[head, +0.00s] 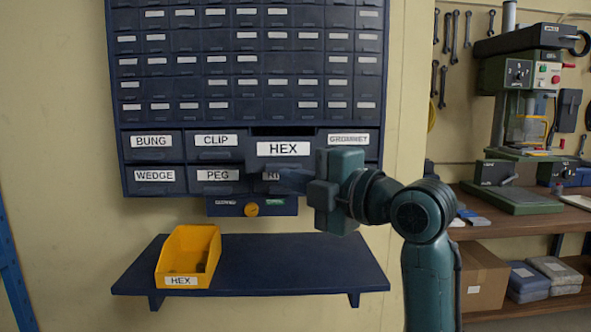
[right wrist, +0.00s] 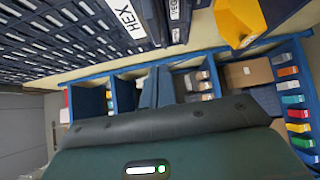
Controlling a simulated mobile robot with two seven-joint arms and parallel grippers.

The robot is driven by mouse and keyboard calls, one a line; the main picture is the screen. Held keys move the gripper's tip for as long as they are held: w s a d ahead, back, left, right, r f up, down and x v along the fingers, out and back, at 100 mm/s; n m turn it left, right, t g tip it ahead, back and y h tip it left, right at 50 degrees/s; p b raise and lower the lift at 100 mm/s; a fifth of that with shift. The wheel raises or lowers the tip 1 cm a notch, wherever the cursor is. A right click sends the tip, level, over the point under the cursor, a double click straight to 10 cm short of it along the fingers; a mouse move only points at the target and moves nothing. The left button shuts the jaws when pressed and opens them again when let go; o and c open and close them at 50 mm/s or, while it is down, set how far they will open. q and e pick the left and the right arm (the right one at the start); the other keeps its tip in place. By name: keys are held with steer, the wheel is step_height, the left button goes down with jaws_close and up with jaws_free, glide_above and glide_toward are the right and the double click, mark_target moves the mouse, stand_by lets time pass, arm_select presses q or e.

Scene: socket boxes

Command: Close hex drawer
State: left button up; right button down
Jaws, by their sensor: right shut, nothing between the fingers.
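The hex drawer (head: 283,149) is in the upper row of larger drawers of the dark blue cabinet. It stands out from its neighbours, with a dark opening showing above its front. Its label also shows in the right wrist view (right wrist: 127,18) at the top. My right gripper (head: 284,181) is shut and empty, just below the hex drawer's front and before the drawer under it, whose label it partly hides. I cannot tell whether it touches either one. My left gripper is not in view.
A yellow bin (head: 187,262) labelled HEX stands on the dark blue shelf (head: 300,275) below the cabinet. A drill press (head: 520,100) stands on a bench at the right.

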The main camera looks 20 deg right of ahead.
mark_target(277, 169)
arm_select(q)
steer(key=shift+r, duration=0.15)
arm_select(e)
steer(key=shift+w+d, duration=0.35)
steer(key=shift+w, duration=0.55)
steer(key=shift+w+d, duration=0.3)
steer(key=shift+w, duration=0.6)
